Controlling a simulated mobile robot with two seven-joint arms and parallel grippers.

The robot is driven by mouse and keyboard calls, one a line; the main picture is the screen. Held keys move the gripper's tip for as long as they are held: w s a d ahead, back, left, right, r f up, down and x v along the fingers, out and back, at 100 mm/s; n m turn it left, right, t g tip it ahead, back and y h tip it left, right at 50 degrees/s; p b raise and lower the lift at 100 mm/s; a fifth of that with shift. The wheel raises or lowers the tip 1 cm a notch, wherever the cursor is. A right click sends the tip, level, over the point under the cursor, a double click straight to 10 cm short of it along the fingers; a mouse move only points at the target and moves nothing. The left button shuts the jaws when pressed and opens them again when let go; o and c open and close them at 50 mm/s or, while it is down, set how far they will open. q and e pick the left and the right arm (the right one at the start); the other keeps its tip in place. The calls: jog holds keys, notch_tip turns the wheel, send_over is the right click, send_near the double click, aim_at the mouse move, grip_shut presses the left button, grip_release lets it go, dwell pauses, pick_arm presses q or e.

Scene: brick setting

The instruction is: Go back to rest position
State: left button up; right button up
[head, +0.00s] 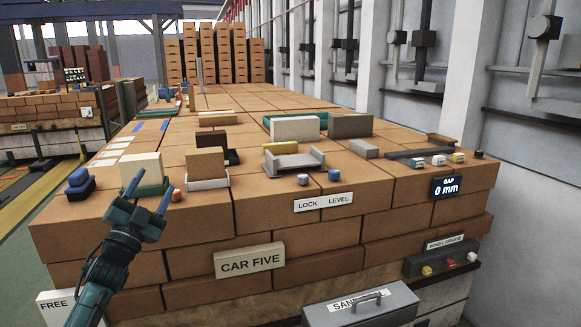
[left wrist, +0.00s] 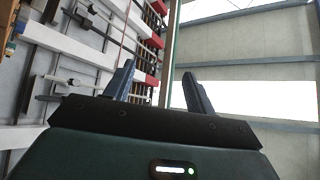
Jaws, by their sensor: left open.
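My left gripper (head: 146,207) is raised in front of the left part of the brick stack, with its two fingers apart and nothing between them. In the left wrist view its fingers (left wrist: 158,88) also stand apart, with only the wall and roof behind them. My right gripper is in neither view.
On the bench top are a brown block (head: 205,162), a grey cradle (head: 293,162), a white block (head: 295,128) and small knobs. A grey toolbox (head: 362,306) stands at the front. A wall with levers (head: 424,40) runs along the right. Open floor shows at left.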

pick_arm(q)
jog(key=w+a+f+n+g+y, duration=0.3)
jog(key=a+f+n+g+y, duration=0.35)
jog(key=f+n, duration=0.4)
jog(key=s+d+f+g, duration=0.2)
jog(key=s+d+f, duration=0.35)
jog(key=f, duration=0.45)
jog(key=s+d+f+m+g+h, duration=0.1)
jog(key=s+d+f, duration=0.4)
jog(key=s+f, duration=0.25)
jog(key=s+d+f+m+g+h, duration=0.1)
jog(key=s+d+f+h, duration=0.1)
jog(key=s+d+f, duration=0.55)
jog(key=s+d+f+g, duration=0.1)
jog(key=s+d, duration=0.1)
jog(key=s, duration=0.7)
jog(key=s+d+f+n+g+h, duration=0.1)
jog(key=s+d, duration=0.1)
jog(key=s, duration=0.8)
jog(key=shift+g, duration=0.35)
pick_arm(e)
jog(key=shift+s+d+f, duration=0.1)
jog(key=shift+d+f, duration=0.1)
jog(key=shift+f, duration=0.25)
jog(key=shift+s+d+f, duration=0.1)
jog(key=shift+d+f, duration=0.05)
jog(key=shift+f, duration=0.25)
pick_arm(q)
jog(key=shift+n+h, duration=0.25)
